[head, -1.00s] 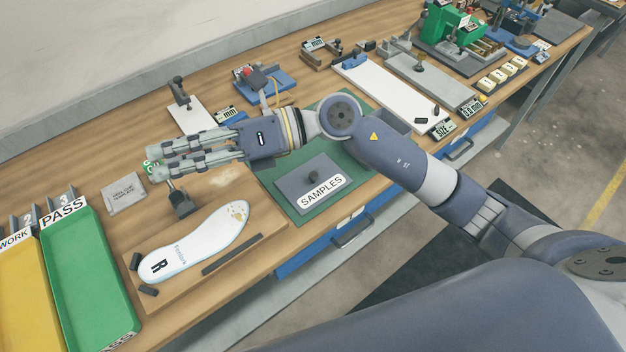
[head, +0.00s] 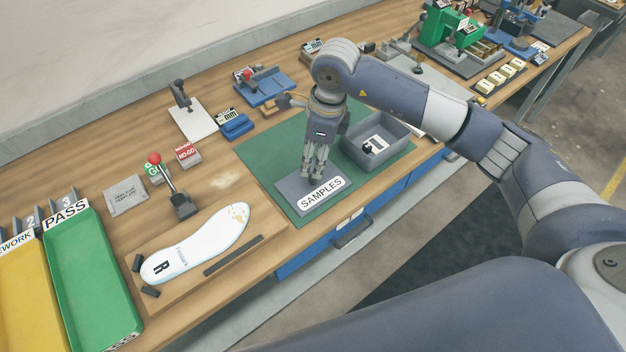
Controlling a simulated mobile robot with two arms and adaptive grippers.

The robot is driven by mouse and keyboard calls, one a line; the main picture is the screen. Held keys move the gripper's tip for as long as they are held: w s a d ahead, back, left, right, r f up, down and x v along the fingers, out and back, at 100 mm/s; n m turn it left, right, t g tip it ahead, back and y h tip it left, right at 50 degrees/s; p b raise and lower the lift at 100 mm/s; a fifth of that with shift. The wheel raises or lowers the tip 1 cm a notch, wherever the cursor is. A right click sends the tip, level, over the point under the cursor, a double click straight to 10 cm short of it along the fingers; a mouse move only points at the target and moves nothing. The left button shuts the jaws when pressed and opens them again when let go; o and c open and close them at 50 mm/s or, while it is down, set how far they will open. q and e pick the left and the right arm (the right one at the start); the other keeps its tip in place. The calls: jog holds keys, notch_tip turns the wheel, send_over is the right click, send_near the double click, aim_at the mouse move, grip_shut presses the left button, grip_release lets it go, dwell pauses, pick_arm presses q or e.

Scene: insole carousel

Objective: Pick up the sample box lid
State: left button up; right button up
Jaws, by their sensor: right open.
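The sample box lid (head: 291,197) is a flat grey plate with a white SAMPLES label, lying on the green mat (head: 261,154). Its knob, seen earlier, is now hidden behind the fingers. My right gripper (head: 315,176) points down over the middle of the lid with its fingers around where the knob is; it is open. I cannot tell whether the fingers touch the lid. The open grey sample box (head: 401,133) stands on the mat to the right, with a small dark and white item inside. My left gripper is not in view.
A white insole (head: 205,240) marked R lies on a wooden board at the left front, beside a red-knobbed lever clamp (head: 169,180). Green PASS tray (head: 90,280) and yellow tray (head: 28,290) are far left. A blue fixture (head: 262,86) stands behind the mat.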

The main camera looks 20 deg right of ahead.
aim_at(313, 181)
jog(key=shift+f, duration=0.4)
notch_tip(313, 181, down, 5)
jog(key=p, duration=0.2)
jog(key=shift+d+r+p, duration=0.1)
jog(key=shift+p, duration=0.2)
jog(key=shift+w+f, duration=0.1)
jog(key=shift+f, duration=0.3)
jog(key=shift+c, duration=0.3)
grip_shut()
